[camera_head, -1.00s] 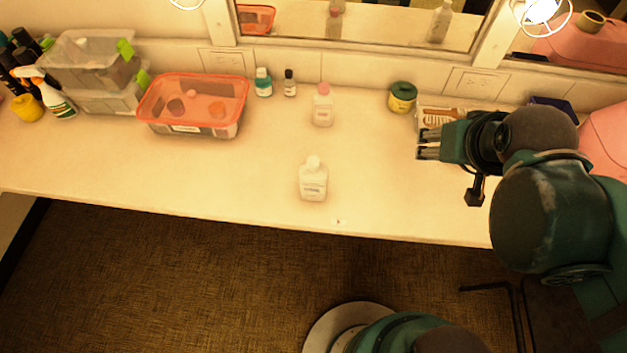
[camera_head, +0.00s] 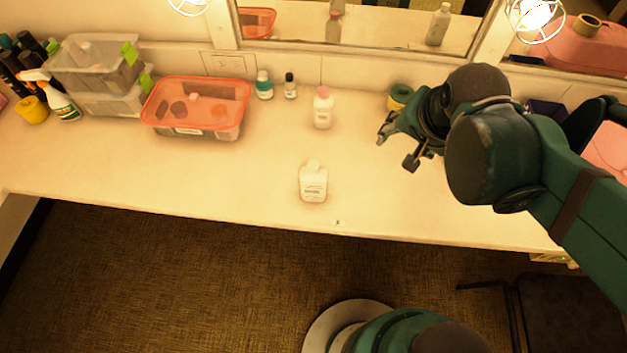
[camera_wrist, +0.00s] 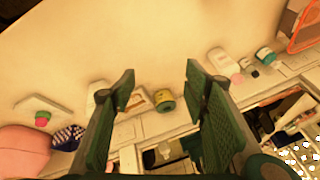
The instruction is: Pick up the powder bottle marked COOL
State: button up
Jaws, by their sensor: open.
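Two white powder bottles stand upright on the counter. The nearer one (camera_head: 313,184), with a white cap, is near the front edge. The farther one (camera_head: 322,110), with a pinkish cap, stands toward the wall and also shows in the wrist view (camera_wrist: 222,63). Their label print is too small to read, so I cannot tell which is marked COOL. My gripper (camera_head: 385,131) is above the counter to the right of both bottles, touching neither. In the wrist view its fingers (camera_wrist: 160,82) are spread with nothing between them. The nearer bottle is not identifiable there.
A yellow-green tub (camera_wrist: 165,100) stands by the wall near my gripper. Left of the bottles are an orange-rimmed container (camera_head: 196,108), a teal bottle (camera_head: 264,85) and a small dark-capped bottle (camera_head: 290,87). Mirrors (camera_head: 385,25) line the back. The counter around the nearer bottle is clear.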

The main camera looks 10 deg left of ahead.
aim_at(314, 163)
jog(key=a+f+m+g+p, duration=0.1)
jog(key=a+f+m+p, duration=0.1)
jog(key=a+m, duration=0.2)
jog(key=s+a+f+m+g+p, duration=0.1)
jog(key=a+f+m+g+p, duration=0.1)
jog(key=a, duration=0.6)
jog(key=a+f+m+g+p, duration=0.1)
jog(key=a+f+m+p, duration=0.1)
jog(key=a+m, duration=0.4)
jog(key=shift+s+a+f+g+h+p, duration=0.15)
jog(key=shift+s+a+f+g+h, duration=0.1)
jog(key=shift+f, duration=0.2)
jog(key=shift+s+a+f+g+h+p, duration=0.15)
jog(key=shift+a+f, duration=0.1)
jog(key=shift+f, duration=0.2)
jog(key=shift+s+a+f+m, duration=0.2)
jog(key=shift+a+f+m, duration=0.1)
jog(key=shift+a, duration=0.15)
jog(key=shift+s+a+f, duration=0.1)
jog(key=shift+f, duration=0.05)
jog(key=shift+f, duration=1.3)
jog(key=shift+f, duration=0.15)
jog(key=shift+f+b, duration=0.75)
jog(key=shift+f, duration=1.7)
